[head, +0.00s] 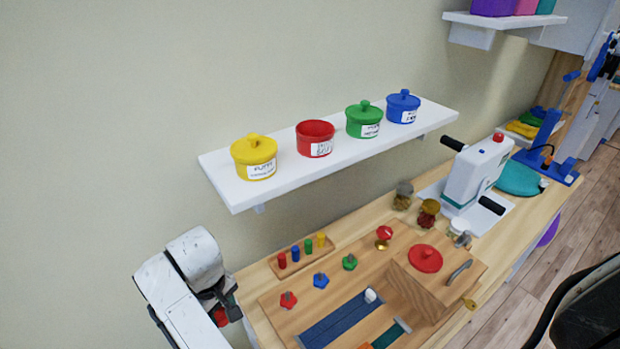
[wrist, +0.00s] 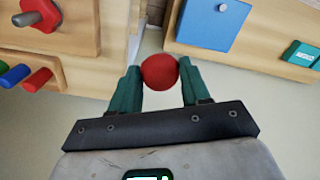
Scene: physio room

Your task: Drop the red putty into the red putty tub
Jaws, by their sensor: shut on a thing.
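The red putty (wrist: 159,71) is a round red ball between the two green fingertips of my gripper (wrist: 160,78) in the wrist view. My gripper is shut on it. In the head view my gripper (head: 224,308) is low at the left, beside the bench's left end and below the shelf, with some red showing at it. The red putty tub (head: 315,139) stands upright on the white shelf, its top open, with a white label. A red lid (head: 425,258) with a small knob lies on the wooden box on the bench. My gripper is well below and left of the tub.
The white shelf (head: 222,192) also holds lidded yellow (head: 254,158), green (head: 364,120) and blue (head: 403,107) tubs. On the wooden bench (head: 258,284) are a peg rack (head: 302,257), several knobs, jars and a white machine (head: 472,178). The wall left of the shelf is bare.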

